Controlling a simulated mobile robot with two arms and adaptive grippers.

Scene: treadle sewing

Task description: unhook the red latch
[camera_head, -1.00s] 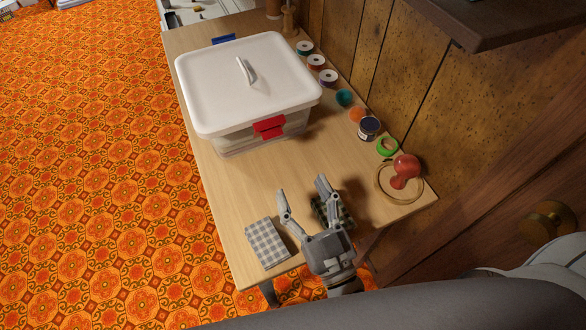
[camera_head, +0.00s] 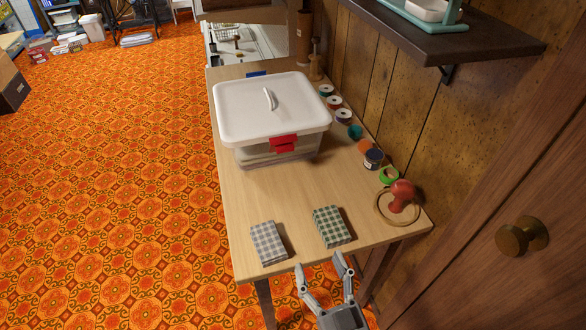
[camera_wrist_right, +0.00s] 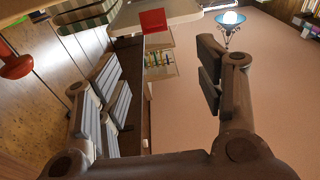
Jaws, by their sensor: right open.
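The red latch (camera_head: 284,143) sits on the near side of a white-lidded clear box (camera_head: 265,125), just under the lid rim. It appears against the box and looks fastened, though fine detail is too small to tell. In the right wrist view the red latch (camera_wrist_right: 153,20) shows near the top, beyond the fingers. My right gripper (camera_head: 320,267) is open and empty at the table's front edge, well short of the box. Its spread fingers also show in the right wrist view (camera_wrist_right: 157,82). My left gripper is not in view.
Grey (camera_head: 268,243) and green (camera_head: 332,227) checked cloth bundles lie near the table's front edge. Spools, tins and a red knobbed object (camera_head: 402,195) line the wall side. A dark shelf (camera_head: 455,35) overhangs on the right. Bare tabletop (camera_head: 275,190) lies before the box.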

